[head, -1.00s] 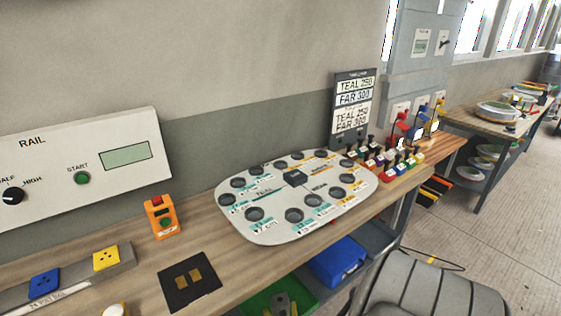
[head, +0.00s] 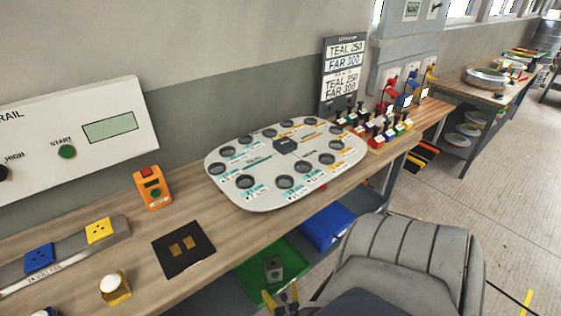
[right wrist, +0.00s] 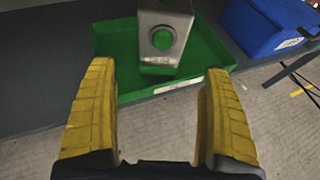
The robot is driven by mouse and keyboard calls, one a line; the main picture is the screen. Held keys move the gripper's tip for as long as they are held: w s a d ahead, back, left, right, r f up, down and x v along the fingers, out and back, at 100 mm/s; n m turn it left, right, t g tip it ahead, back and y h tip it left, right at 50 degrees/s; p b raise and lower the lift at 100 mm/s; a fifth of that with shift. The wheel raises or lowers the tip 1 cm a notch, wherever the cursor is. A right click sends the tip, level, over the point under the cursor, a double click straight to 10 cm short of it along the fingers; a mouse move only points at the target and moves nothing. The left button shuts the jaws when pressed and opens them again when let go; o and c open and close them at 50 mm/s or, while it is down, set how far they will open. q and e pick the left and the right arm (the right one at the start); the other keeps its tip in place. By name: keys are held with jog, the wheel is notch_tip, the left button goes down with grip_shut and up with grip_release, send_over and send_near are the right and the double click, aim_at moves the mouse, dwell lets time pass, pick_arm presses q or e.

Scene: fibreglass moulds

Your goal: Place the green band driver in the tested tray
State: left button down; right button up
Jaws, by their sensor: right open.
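A grey block with a round green face and a green strip (right wrist: 163,38) lies in a shallow green tray (right wrist: 215,52); it looks like the green band driver. In the head view the block (head: 273,268) shows in the green tray (head: 300,262) below the bench edge. My right gripper (head: 283,298), with yellow fingers, is open and empty. In the right wrist view its fingers (right wrist: 158,75) stand apart on the near side of the block, not closed on it. The tray's label is too small to read. My left gripper is not in view.
A blue bin (head: 328,228) stands beside the green tray. A grey padded chair (head: 410,255) is at the right. On the bench are a board with round holes (head: 220,177), an orange device (head: 153,188) and a dark pad (head: 170,262).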

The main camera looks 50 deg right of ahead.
jog(key=s+a+f+n+y, duration=0.35)
jog(key=a+f+n, duration=0.3)
jog(key=n, duration=0.55)
jog(key=s+a+f+n+y, duration=0.35)
jog(key=a+f+n, duration=0.3)
jog(key=n, duration=0.65)
jog(key=s+a+f+n+g, duration=0.1)
jog(key=s+f+n+g, duration=0.2)
jog(key=s+n, duration=0.4)
jog(key=s+a+f+n+g+y, duration=0.1)
jog(key=s+a+f+n+g, duration=0.1)
jog(key=s+f+n, duration=0.3)
jog(key=s+a+f+n+g, duration=0.1)
jog(key=s+f+n+g, duration=0.3)
jog(key=s+n, duration=0.6)
jog(key=shift+s+a+f, duration=0.2)
jog(key=shift+a+f, duration=0.2)
jog(key=shift+f, duration=0.1)
